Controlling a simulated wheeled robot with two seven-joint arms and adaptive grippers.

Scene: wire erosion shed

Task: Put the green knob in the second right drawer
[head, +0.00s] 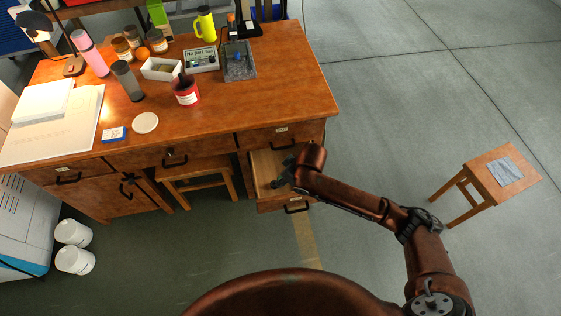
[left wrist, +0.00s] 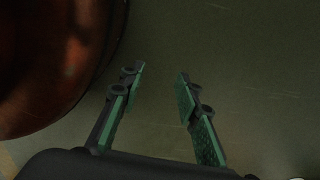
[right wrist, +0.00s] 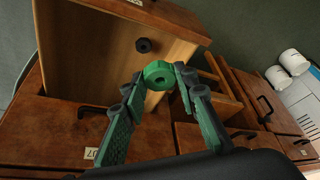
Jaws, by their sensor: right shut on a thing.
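The green knob (right wrist: 158,74), round with a hole in its middle, is held between the fingertips of my right gripper (right wrist: 161,76) in the right wrist view. The second right drawer (head: 263,168) of the wooden desk stands open below the closed top right drawer (head: 265,137). In the head view my right gripper (head: 281,179) is over the open drawer, and the knob is too small to make out there. My left gripper (left wrist: 160,85) is open and empty, over bare floor.
A small black round thing (right wrist: 143,45) lies in the open drawer. The desktop (head: 285,85) carries bottles, jars and a grey tray (head: 239,72). A stool (head: 205,174) stands under the desk, another stool (head: 500,180) at the right. The floor between is clear.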

